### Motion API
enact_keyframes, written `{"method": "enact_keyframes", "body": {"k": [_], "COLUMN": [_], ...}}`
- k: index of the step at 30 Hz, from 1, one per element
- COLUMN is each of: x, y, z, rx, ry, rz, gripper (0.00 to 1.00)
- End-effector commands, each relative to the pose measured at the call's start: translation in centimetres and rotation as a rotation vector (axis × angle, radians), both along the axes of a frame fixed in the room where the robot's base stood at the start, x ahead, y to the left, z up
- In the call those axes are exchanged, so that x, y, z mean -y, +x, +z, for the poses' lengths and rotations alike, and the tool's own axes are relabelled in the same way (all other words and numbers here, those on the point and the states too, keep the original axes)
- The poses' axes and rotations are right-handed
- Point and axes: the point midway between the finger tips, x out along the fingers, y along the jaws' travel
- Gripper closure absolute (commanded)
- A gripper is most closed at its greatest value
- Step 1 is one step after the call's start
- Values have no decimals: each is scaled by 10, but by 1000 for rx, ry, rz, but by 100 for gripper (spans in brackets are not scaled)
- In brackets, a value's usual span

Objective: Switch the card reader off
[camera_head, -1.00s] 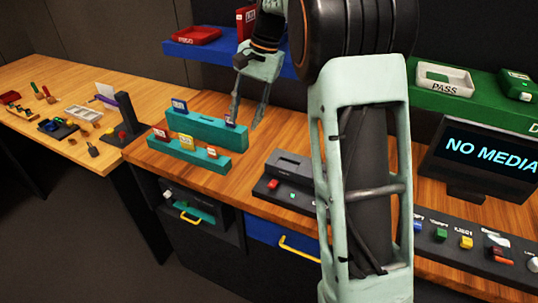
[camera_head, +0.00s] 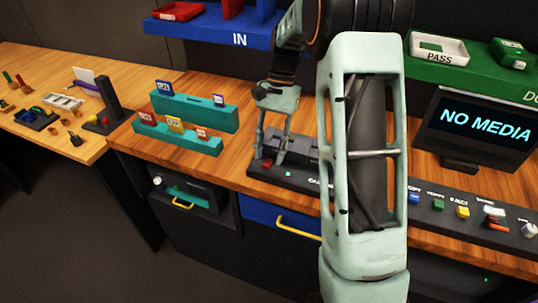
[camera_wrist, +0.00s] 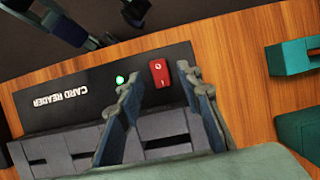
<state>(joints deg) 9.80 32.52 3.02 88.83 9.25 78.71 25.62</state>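The card reader is a dark panel labelled CARD READER (camera_wrist: 58,97) with grey slotted blocks. In the head view the card reader (camera_head: 290,178) sits on the wooden bench, its right part hidden by my arm. Its red rocker switch (camera_wrist: 160,73) has white marks; I cannot tell which side is pressed. A small green light (camera_wrist: 120,79) is lit beside the switch. My gripper (camera_wrist: 160,85) is open and empty, its fingers apart on either side of the switch in the wrist view. In the head view my gripper (camera_head: 269,158) is over the reader's left end.
Teal racks (camera_head: 190,112) with small cards stand left of the reader. A monitor (camera_head: 480,130) reads NO MEDIA. A control panel (camera_head: 470,230) with coloured buttons lies at right. A blue shelf (camera_head: 210,35) and a green shelf (camera_head: 465,75) are behind the bench.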

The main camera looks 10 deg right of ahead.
Motion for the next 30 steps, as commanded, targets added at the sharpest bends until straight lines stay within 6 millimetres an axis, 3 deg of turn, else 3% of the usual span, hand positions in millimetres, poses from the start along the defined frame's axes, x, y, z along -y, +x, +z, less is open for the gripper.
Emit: {"method": "enact_keyframes", "body": {"k": [5, 13, 22, 30], "x": [-3, -3, -3, -4], "y": [-4, -4, -4, -5], "z": [-10, -11, -11, -11], "rx": [0, 0, 0, 28], "ry": [0, 0, 0, -21], "rz": [1, 0, 0, 1], "gripper": [67, 68, 100, 100]}}
